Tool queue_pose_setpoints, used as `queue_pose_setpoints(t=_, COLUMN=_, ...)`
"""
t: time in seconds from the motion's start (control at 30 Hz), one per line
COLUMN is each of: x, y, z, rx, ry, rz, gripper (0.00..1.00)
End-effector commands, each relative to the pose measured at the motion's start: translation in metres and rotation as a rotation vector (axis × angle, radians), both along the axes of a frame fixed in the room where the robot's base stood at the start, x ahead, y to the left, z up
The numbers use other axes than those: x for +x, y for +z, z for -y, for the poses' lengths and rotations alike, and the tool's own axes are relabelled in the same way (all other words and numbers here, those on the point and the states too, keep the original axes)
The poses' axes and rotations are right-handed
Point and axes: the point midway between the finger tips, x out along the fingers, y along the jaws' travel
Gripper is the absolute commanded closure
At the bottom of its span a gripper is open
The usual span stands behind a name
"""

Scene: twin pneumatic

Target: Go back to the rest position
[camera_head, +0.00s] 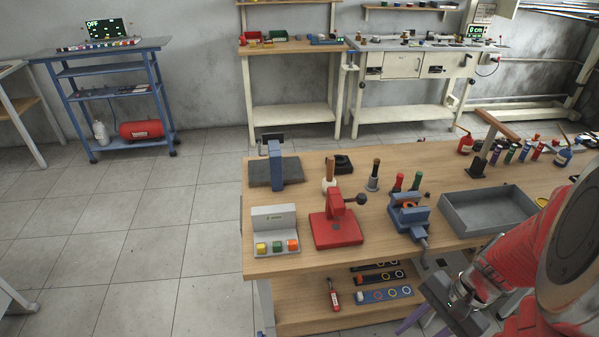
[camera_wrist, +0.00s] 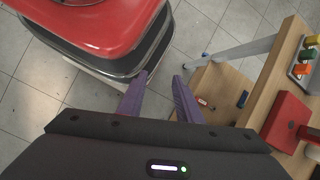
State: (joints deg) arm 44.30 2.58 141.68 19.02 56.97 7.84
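My gripper shows in the wrist view (camera_wrist: 160,88), with two purple fingers apart and nothing between them. It points down over the gap between my own red base and the wooden workbench. In the head view my red arm comes in at the lower right, and my gripper (camera_head: 418,318) hangs low in front of the bench, its fingertips partly cut off by the lower frame edge.
The wooden workbench (camera_head: 262,264) carries a control box with coloured buttons (camera_head: 275,231), a red press (camera_head: 335,228), a blue vise (camera_head: 408,215) and a grey tray (camera_head: 488,222). Its lower shelf (camera_head: 300,300) holds small parts. Tiled floor at the left is free.

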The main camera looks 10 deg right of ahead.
Motion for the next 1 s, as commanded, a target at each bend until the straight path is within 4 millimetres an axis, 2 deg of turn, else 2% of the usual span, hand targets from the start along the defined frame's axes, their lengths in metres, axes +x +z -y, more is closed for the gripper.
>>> queue_pose_setpoints(t=0.33, x=0.023, y=0.047, z=-0.001, rx=-0.254, ry=0.39, rz=0.168, gripper=0.68)
queue_pose_setpoints(t=0.57, x=0.039, y=0.084, z=-0.012, rx=-0.403, ry=0.597, rz=0.278, gripper=0.68)
queue_pose_setpoints(t=0.77, x=0.051, y=0.118, z=-0.03, rx=-0.514, ry=0.737, rz=0.382, gripper=0.68)
queue_pose_setpoints(t=1.0, x=0.058, y=0.159, z=-0.064, rx=-0.608, ry=0.873, rz=0.528, gripper=0.68)
